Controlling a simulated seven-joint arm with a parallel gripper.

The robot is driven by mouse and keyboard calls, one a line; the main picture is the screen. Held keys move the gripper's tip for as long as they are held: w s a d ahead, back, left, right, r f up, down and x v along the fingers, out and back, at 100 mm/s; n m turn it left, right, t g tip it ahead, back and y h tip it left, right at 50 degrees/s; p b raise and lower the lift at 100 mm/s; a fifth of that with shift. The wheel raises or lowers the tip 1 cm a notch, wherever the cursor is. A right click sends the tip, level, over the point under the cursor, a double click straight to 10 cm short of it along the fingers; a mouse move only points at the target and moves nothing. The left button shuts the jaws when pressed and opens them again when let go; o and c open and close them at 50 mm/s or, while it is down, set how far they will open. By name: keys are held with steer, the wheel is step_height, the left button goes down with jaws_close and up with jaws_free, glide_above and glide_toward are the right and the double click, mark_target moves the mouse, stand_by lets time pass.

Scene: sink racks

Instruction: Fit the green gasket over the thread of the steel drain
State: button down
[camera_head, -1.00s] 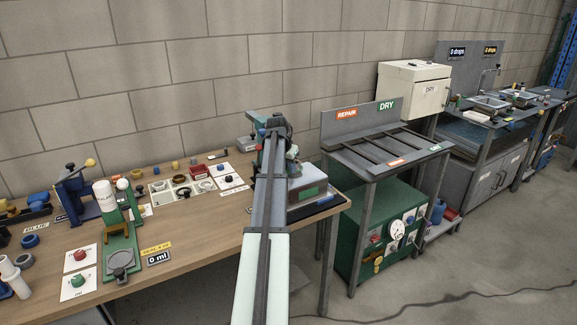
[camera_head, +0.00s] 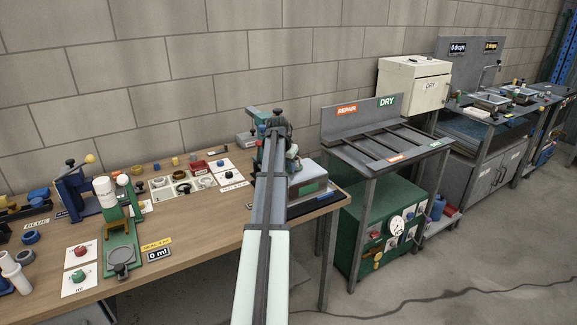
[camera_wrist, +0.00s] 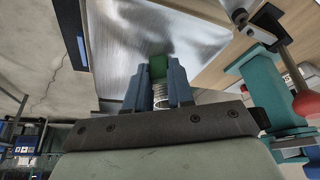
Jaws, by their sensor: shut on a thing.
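My gripper (camera_wrist: 160,78) shows in the wrist view, its blue fingers close together on a small green piece that looks like the green gasket (camera_wrist: 157,66). A pale ribbed part like a thread (camera_wrist: 160,95) shows between the fingers, nearer the palm. I cannot tell whether it passes through the green piece or belongs to the steel drain. A broad brushed-metal surface (camera_wrist: 125,45) lies behind the fingertips. In the head view my arm reaches to the bench's right end and hides the fingertips and what they hold. No steel drain can be made out for certain there.
A grey box with a green front (camera_head: 308,188) stands on a dark mat at the bench's right end. A teal fixture (camera_wrist: 262,72) with a red knob (camera_wrist: 307,106) is close on the right in the wrist view. The REPAIR/DRY rack (camera_head: 385,150) stands further right.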

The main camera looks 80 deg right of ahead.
steer(key=c, duration=0.9)
jaws_free()
steer(key=shift+r, duration=0.15)
steer(key=v, duration=1.3)
steer(key=shift+a+r, duration=0.2)
